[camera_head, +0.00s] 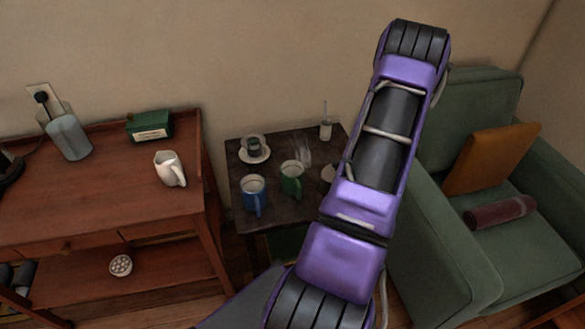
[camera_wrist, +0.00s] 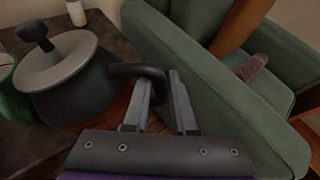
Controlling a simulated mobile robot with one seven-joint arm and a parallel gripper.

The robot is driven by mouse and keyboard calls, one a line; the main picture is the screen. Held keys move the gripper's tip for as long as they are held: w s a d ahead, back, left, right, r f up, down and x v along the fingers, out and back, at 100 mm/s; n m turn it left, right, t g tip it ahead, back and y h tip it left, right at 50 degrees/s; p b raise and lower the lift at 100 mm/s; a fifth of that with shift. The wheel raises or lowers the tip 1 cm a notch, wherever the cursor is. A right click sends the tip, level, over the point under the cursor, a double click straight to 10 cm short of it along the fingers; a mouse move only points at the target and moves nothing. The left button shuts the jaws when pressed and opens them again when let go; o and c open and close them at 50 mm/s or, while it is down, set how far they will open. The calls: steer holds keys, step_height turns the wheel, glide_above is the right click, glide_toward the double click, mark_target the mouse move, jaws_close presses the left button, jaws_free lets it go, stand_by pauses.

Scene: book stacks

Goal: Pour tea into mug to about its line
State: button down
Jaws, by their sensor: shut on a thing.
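A dark teapot (camera_wrist: 82,92) with a grey lid (camera_wrist: 58,62) and black knob fills the left of the wrist view. My gripper (camera_wrist: 160,80) is shut on its dark handle at the right side. The pot looks about upright; whether its base touches the table cannot be told. In the head view my arm hides the gripper and most of the pot; only a pale edge of the lid (camera_head: 328,174) shows. A green mug (camera_head: 291,178) and a blue mug (camera_head: 253,190) stand on the small dark table (camera_head: 285,213). No fill line can be made out on either.
Pale wisps rise by the green mug. A green armchair (camera_head: 440,230) is close on the right; a sideboard (camera_head: 90,200) with a white pitcher (camera_head: 168,168) is left.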

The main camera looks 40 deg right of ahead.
steer(key=shift+w+r+n, duration=0.2)
steer(key=shift+w+r, duration=0.15)
steer(key=shift+r, duration=0.45)
steer(key=shift+w+r+n, duration=0.2)
steer(key=shift+w+r, duration=0.1)
steer(key=shift+r, duration=0.5)
steer(key=shift+w+a+r+g, duration=0.1)
steer(key=shift+w+r+g, duration=0.3)
steer(key=shift+r, duration=0.4)
steer(key=shift+w+a+r+n, duration=0.15)
steer(key=shift+w+r+n, duration=0.3)
steer(key=shift+r, duration=0.3)
steer(key=shift+w+r, duration=0.25)
steer(key=shift+w+a+r+n+g+h, duration=0.2)
steer(key=shift+w+r+n+g, duration=0.15)
steer(key=shift+w+r, duration=0.2)
steer(key=shift+w+a+r+n+g+h, duration=0.2)
steer(key=shift+w+r+n+g, duration=0.15)
steer(key=shift+w+r, duration=0.15)
steer(key=shift+w+a+r+n+g+h+b, duration=0.15)
steer(key=shift+w+r+n+g+h+b, duration=0.15)
steer(key=shift+w+r+n+g+h, duration=0.45)
stand_by(1.8)
